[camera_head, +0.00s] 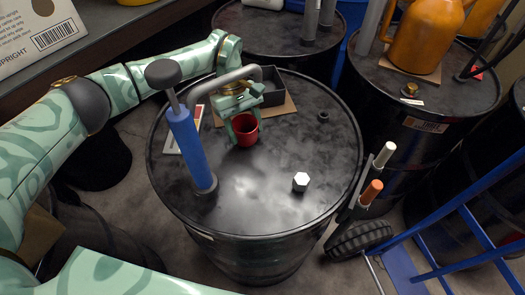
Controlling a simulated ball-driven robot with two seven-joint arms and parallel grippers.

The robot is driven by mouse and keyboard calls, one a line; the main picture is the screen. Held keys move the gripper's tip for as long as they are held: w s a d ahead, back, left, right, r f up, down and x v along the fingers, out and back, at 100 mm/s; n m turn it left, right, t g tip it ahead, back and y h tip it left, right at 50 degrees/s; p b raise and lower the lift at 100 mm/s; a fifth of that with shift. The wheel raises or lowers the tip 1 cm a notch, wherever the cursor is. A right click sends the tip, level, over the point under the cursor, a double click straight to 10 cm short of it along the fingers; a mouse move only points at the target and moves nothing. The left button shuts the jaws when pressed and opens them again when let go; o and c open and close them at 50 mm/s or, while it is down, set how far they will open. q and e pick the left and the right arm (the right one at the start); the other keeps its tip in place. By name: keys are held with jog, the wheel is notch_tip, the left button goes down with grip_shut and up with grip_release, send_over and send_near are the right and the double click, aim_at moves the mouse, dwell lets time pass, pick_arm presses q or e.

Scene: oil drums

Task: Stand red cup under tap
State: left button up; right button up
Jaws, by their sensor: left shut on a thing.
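The red cup (246,138) is upright on or just above the top of the black drum (270,190); I cannot tell if it touches. My left gripper (245,126) is shut on the cup, with its fingers on either side. The tap looks to be the grey bent spout (224,80) of a blue hand pump (192,150) that stands on the same drum. In the picture the cup sits below the spout and right of the pump body. Whether it is directly under the spout's outlet is hard to tell. My right gripper is not in view.
A dark open box (272,88) lies on cardboard behind the cup. Another drum (430,85) holds an orange can (424,38). A blue hand truck (440,235) stands right. The drum's front is clear.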

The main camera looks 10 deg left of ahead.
pick_arm(q)
jog(key=s+d, duration=0.2)
jog(key=shift+s+d+r+p, duration=0.2)
jog(key=shift+s+d+p, duration=0.15)
jog(key=shift+d, duration=0.05)
jog(key=s+d, duration=0.3)
jog(key=shift+f+p, duration=0.3)
jog(key=shift+f, duration=0.3)
jog(key=shift+w, duration=0.1)
jog(key=shift+f, duration=0.1)
jog(key=shift+f, duration=0.15)
jog(key=o, duration=1)
jog(key=shift+o, duration=0.2)
